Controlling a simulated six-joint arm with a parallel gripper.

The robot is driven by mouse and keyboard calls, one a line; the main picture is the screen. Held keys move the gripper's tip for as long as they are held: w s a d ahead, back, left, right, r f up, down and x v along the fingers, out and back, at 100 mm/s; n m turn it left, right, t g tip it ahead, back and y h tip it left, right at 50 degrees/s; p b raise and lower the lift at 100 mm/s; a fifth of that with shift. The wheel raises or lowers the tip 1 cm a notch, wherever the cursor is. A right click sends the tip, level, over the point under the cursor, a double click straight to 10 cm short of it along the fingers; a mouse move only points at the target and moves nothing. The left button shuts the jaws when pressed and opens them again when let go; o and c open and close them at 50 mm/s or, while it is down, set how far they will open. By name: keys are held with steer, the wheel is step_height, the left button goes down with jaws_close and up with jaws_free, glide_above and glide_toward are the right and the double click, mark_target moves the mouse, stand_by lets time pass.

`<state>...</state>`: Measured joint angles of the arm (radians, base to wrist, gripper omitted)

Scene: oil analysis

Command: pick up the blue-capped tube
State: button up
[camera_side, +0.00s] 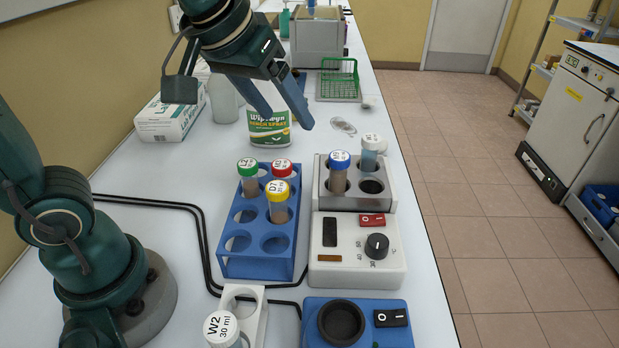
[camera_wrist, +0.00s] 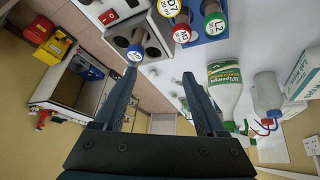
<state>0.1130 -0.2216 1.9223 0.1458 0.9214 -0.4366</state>
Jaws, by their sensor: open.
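The blue-capped tube (camera_side: 339,162) stands upright in a hole on the left side of the grey metal block (camera_side: 355,205). It also shows in the wrist view (camera_wrist: 135,52), near the left fingertip in the picture. My gripper (camera_side: 288,120) is open and empty. In the side view it hangs above and behind the block, to the left of the tube and apart from it. In the wrist view both fingers (camera_wrist: 159,74) are spread, with floor and bench beyond them. The lower part of the tube is hidden in the block.
A white-capped tube (camera_side: 373,145) stands in the same block, behind and right. The blue rack (camera_side: 258,265) left of the block holds green-, red- and yellow-capped tubes. The bench edge lies right of the block.

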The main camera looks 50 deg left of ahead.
steer(key=g, duration=0.1)
glide_above(338, 157)
steer(key=s+a, duration=0.1)
steer(key=s, duration=0.1)
step_height(338, 157, down, 3)
steer(key=f, duration=0.2)
steer(key=d+f, duration=0.1)
steer(key=shift+w+d+f+m+g, duration=0.1)
steer(key=shift+w+m+g, duration=0.25)
steer(key=shift+m+g, duration=0.05)
steer(key=shift+x, duration=2.45)
jaws_close()
steer(key=shift+r, duration=5)
